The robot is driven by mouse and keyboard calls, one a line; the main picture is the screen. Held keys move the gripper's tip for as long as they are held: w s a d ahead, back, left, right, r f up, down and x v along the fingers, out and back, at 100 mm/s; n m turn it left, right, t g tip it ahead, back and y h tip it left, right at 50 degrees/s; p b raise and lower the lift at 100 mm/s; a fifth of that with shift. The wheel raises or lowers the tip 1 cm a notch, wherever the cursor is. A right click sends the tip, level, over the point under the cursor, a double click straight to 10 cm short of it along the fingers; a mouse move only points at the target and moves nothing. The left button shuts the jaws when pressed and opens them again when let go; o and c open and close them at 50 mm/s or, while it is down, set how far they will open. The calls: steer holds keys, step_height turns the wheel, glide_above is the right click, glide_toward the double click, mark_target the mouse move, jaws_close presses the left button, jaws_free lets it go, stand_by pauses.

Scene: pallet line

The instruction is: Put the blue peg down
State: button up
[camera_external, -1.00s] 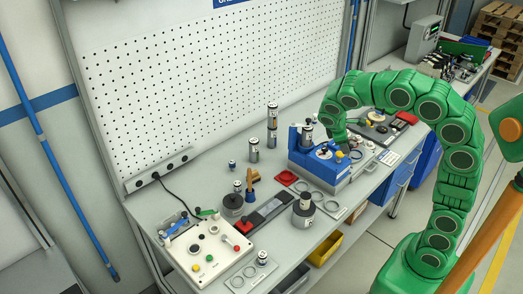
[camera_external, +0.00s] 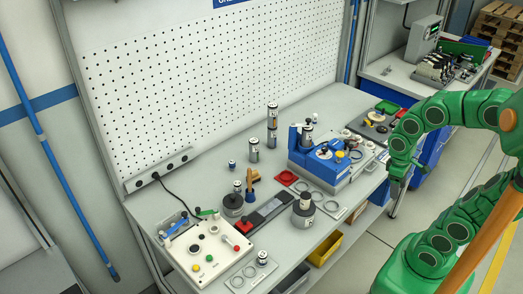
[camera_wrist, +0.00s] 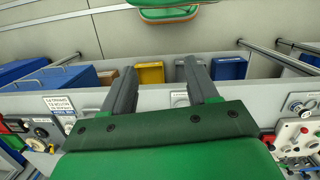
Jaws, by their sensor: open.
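My gripper (camera_wrist: 160,68) is open in the wrist view, with its two grey fingers apart and nothing between them. In the external view the end of my arm (camera_external: 396,170) hangs beside the bench's right front edge; its fingers are too hidden to make out. No peg that I can surely call the blue peg stands out. A small short cylinder with blue on it (camera_external: 232,164) stands on the bench left of the blue fixture. The blue fixture (camera_external: 318,166) has an upright blue part and a cylinder in it. My gripper is apart from both.
A control box with buttons (camera_external: 208,250) stands at the bench's near left. A yellow bin (camera_external: 325,249) is below the front edge. Bare bench top (camera_external: 185,180) shows at the left.

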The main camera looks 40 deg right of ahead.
steer(key=shift+s+a+f+m+y, duration=0.1)
steer(key=shift+s+a+m, duration=0.05)
steer(key=shift+s, duration=0.35)
steer(key=shift+s+a+f+m+y, duration=0.1)
steer(key=shift+s+f+m, duration=0.1)
steer(key=shift+s, duration=0.35)
steer(key=shift+s+a+f+m+y, duration=0.1)
steer(key=shift+s+a+m, duration=0.05)
steer(key=shift+s, duration=0.35)
